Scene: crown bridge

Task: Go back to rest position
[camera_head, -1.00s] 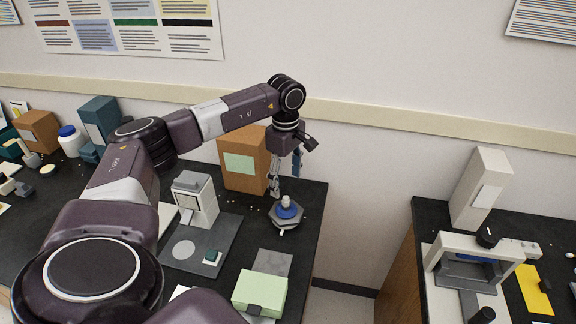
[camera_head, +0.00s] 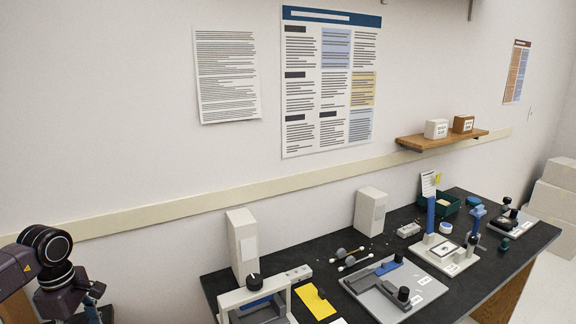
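My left gripper (camera_head: 92,308) is at the lower left corner of the head view, below the dark wrist of my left arm. The bottom edge of the picture cuts it off, so I cannot see its fingertips or whether it is open. It is left of the dark bench and apart from it. My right gripper is not in view.
A dark bench (camera_head: 335,248) runs along the wall at the right. On it stand a white box (camera_head: 242,247), a grey-white framed device (camera_head: 252,300), a grey plate with black knobs (camera_head: 378,294), a white block (camera_head: 369,212) and a stand with blue posts (camera_head: 431,215). A wooden shelf (camera_head: 440,140) hangs above.

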